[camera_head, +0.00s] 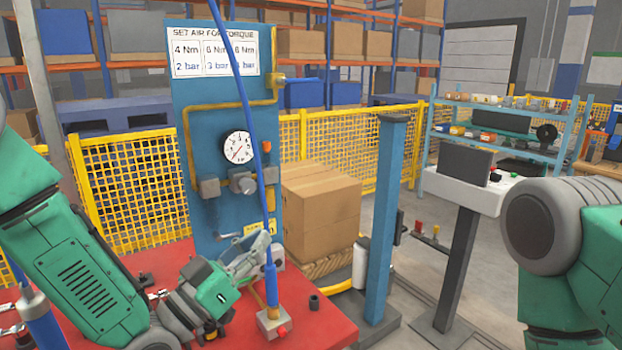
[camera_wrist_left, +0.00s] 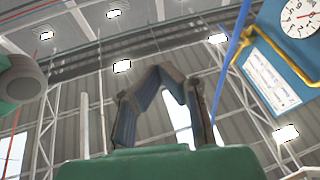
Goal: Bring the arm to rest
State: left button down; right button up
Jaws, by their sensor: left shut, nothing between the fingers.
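My left arm (camera_head: 78,270) comes in from the left, green and dark grey, bent low over the red table. Its gripper (camera_head: 262,243) is beside the foot of the blue gauge panel, next to the hanging blue tool. In the left wrist view the fingers of this gripper (camera_wrist_left: 163,72) meet at their tips in an arch, shut with nothing between them. Behind them are the roof and its lamps. My right arm (camera_head: 565,235) shows only as a green and grey link at the right edge; its gripper is out of view.
The blue panel (camera_head: 205,115) with its gauge (camera_head: 237,147) stands at the back of the red table (camera_head: 310,325). A slim blue tool (camera_head: 271,283) hangs on a blue hose close by the gripper. A blue post (camera_head: 384,220) and cardboard boxes (camera_head: 322,208) stand farther right.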

pick_arm(q)
jog(key=s+a+f+n+g+y+b, duration=0.1)
jog(key=s+a+f+g+y+b, duration=0.15)
jog(key=f, duration=0.95)
jog(key=s+a+f+n+g+y+b, duration=0.1)
jog(key=s+f+g+y+b, duration=0.2)
jog(key=f, duration=0.8)
jog(key=s+a+f+n+g+y+b, duration=0.1)
jog(key=s+a+f+y+b, duration=0.2)
jog(key=f, duration=0.9)
jog(key=s+a+f+n+g+y+b, duration=0.2)
jog(key=s+a+f+g+y+b, duration=0.1)
jog(key=s+f, duration=0.8)
jog(key=s+a+f+n+g+y+b, duration=0.1)
jog(key=s+a+f+g+y+b, duration=0.2)
jog(key=s+a+f+g+b, duration=0.3)
jog(key=s+a+f+b, duration=0.1)
jog(key=s+a+f, duration=0.3)
jog(key=s+f, duration=0.1)
jog(key=shift+s+f+n+y+b, duration=0.3)
jog(key=shift+s+n+y+b, duration=0.1)
jog(key=shift+s, duration=0.4)
jog(key=shift+w, duration=0.15)
